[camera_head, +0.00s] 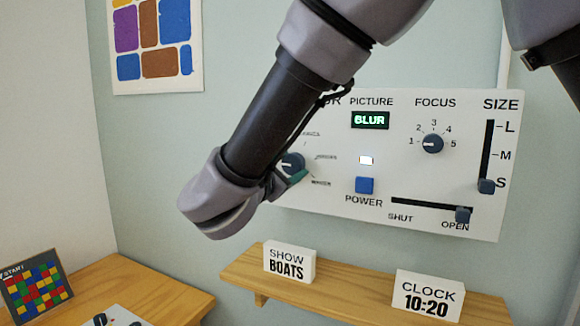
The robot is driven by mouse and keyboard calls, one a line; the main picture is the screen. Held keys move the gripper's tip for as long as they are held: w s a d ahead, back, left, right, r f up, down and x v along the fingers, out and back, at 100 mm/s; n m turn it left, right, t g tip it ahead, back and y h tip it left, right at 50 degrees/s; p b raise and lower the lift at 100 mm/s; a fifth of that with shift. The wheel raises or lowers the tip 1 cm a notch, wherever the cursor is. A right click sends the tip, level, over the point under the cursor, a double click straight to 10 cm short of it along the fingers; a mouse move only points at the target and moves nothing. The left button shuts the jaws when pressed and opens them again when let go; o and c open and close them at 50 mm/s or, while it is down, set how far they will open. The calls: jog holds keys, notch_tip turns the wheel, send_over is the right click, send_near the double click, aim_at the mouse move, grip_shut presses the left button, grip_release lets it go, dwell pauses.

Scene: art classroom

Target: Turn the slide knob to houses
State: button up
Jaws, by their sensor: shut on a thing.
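The slide knob (292,162) is a dark round dial at the left of the white wall panel (300,205). My gripper (291,177) is at this knob, its teal fingertip against it, and is shut on it. My arm hides the knob's left side and part of the heading above. The small labels to the right of the knob are too small to read, and I cannot tell which one it points at. The picture display (370,120) reads BLUR in green.
The panel also has a focus knob (432,143), a blue power button (365,185), a size slider (486,186) near S and a shutter slider (463,214) at OPEN. Below, a wooden shelf (345,292) holds a SHOW BOATS sign (289,263) and a CLOCK 10:20 sign (429,295).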

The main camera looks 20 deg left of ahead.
jog(key=m, duration=0.4)
jog(key=shift+m, duration=0.3)
jog(key=m, duration=1.4)
jog(key=shift+m, duration=0.3)
jog(key=m, duration=0.6)
jog(key=shift+f, duration=0.1)
jog(key=m, duration=0.6)
jog(key=shift+m, duration=0.4)
jog(key=shift+s, duration=0.1)
jog(key=o, duration=1.4)
jog(key=shift+c, duration=0.2)
